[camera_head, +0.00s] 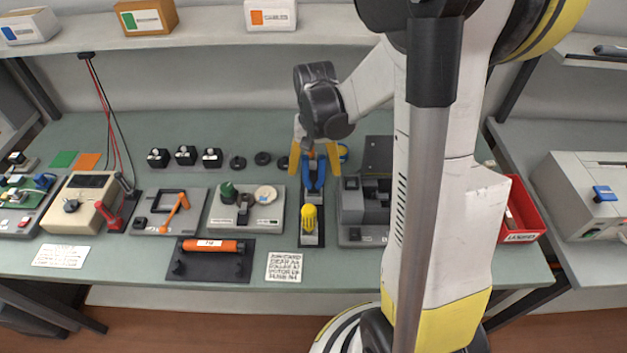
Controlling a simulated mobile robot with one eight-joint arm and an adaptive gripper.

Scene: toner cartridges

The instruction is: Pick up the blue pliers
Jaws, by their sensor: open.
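The blue pliers (313,178) lie on a narrow grey tool board (308,239) on the green workbench (100,225). Their blue handles show, and the far end is partly hidden by my arm's wrist. My gripper (314,172) is at the pliers with its yellow fingers apart, one on each side of them. The fingers are open, and I cannot tell whether either one touches the pliers. A yellow-handled tool (309,217) stands on the same board, nearer the front edge.
A grey device (364,210) stands close right of the tool board, and a fixture with green and cream knobs (245,208) stands left. An orange cartridge (212,246) lies front left. A red bin (522,209) is at right. A shelf (200,42) spans the back.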

